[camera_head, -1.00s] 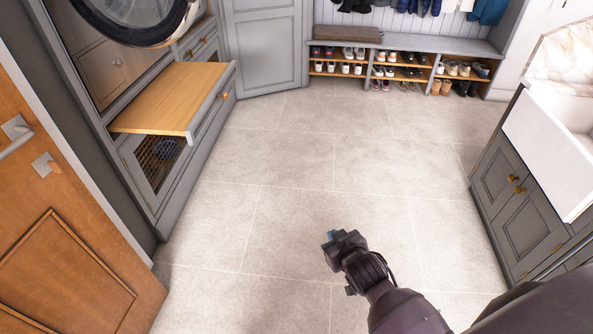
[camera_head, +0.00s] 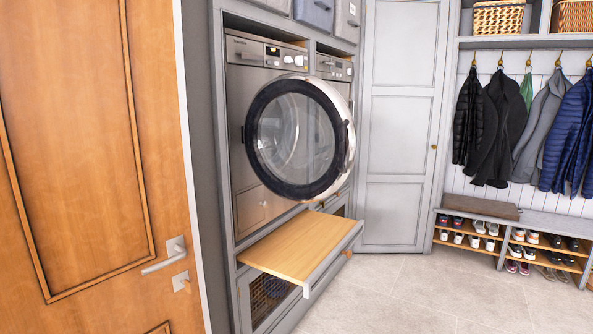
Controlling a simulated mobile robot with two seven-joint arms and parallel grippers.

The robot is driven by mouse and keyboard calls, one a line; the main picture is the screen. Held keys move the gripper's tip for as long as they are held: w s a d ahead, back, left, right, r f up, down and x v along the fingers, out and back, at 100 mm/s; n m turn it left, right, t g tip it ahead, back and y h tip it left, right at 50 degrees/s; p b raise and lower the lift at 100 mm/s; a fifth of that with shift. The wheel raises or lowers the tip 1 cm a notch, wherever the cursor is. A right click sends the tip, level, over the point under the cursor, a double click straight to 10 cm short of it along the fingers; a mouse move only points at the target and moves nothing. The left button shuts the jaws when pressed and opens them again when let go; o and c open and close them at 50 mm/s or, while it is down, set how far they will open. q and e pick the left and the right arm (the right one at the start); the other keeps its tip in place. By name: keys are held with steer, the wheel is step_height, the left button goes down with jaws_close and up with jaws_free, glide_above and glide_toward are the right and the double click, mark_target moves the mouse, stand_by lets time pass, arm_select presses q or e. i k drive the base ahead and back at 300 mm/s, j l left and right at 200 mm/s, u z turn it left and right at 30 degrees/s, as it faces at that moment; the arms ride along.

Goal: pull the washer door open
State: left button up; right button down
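The washer (camera_head: 241,90) is a grey front-loader built into the tall grey cabinet at left of centre. Its round washer door (camera_head: 298,138) has a wide black ring, a clear glass middle and a pale outer rim. The door stands out from the washer's front and overlaps the second machine beside it, so it looks at least partly open; I cannot tell the exact angle. A dark handle or catch shows at its right edge. Neither of my grippers is in view now.
A wooden pull-out shelf (camera_head: 298,246) juts out below the washer. A wooden room door (camera_head: 92,150) with a lever handle fills the left. A second machine (camera_head: 334,68) stands right of the washer. A shoe bench (camera_head: 515,240) is at the back right. The tiled floor (camera_head: 410,293) in front is clear.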

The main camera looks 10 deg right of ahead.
mark_target(298, 88)
steer(key=i+l+u, duration=0.55)
steer(key=l, duration=0.15)
steer(key=i+l, duration=0.15)
steer(key=l, duration=0.25)
steer(key=i+l+u, duration=0.15)
steer(key=l, duration=0.2)
steer(key=i+l, duration=0.1)
steer(key=l, duration=0.3)
steer(key=i+l+u, duration=0.15)
steer(key=l, duration=0.3)
